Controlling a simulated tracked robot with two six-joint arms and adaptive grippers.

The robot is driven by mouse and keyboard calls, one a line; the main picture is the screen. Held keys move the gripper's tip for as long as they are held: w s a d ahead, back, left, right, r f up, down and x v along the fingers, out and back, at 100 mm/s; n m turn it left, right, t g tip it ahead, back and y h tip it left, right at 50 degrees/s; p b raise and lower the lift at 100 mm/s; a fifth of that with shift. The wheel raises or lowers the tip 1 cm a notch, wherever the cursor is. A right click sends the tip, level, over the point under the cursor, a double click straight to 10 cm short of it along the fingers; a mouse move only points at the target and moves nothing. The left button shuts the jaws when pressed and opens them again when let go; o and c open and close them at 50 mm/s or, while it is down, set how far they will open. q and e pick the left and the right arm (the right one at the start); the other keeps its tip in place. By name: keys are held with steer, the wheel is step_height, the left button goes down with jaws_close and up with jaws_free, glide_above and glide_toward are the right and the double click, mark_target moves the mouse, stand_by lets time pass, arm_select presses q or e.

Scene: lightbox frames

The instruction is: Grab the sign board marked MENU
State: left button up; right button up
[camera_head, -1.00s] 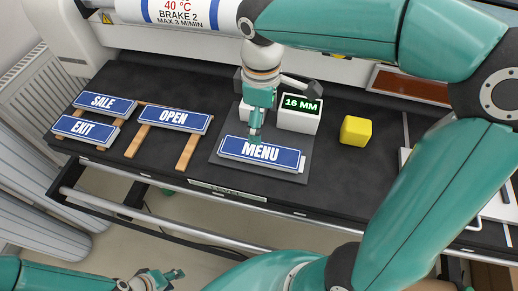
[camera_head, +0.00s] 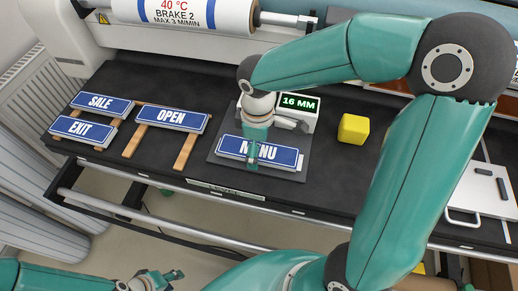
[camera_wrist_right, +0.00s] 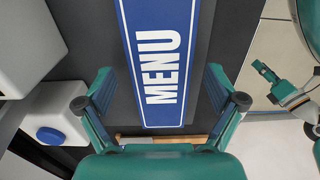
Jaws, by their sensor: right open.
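The blue MENU sign board (camera_head: 285,157), white-edged, lies on a dark square plate (camera_head: 222,135) on the bench. My right gripper (camera_head: 254,160) is over its middle, hiding part of the lettering. In the right wrist view the open jaws (camera_wrist_right: 160,88) have one finger on each side of the sign (camera_wrist_right: 160,30). Nothing is held. Whether the fingertips are level with the sign or above it, I cannot tell. My left gripper (camera_head: 158,280) is at the lower left, away from the bench; its finger opening is unclear.
EXIT (camera_head: 84,132), SALE (camera_head: 102,104) and OPEN (camera_head: 172,117) signs lie to the left, on wooden strips. A white box with a 16 MM display (camera_head: 297,105) stands behind the plate. A yellow cube (camera_head: 353,129) is to the right. A roller machine (camera_head: 200,12) lines the back.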

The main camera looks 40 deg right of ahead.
steer(key=c, duration=1.4)
steer(key=shift+r, duration=0.1)
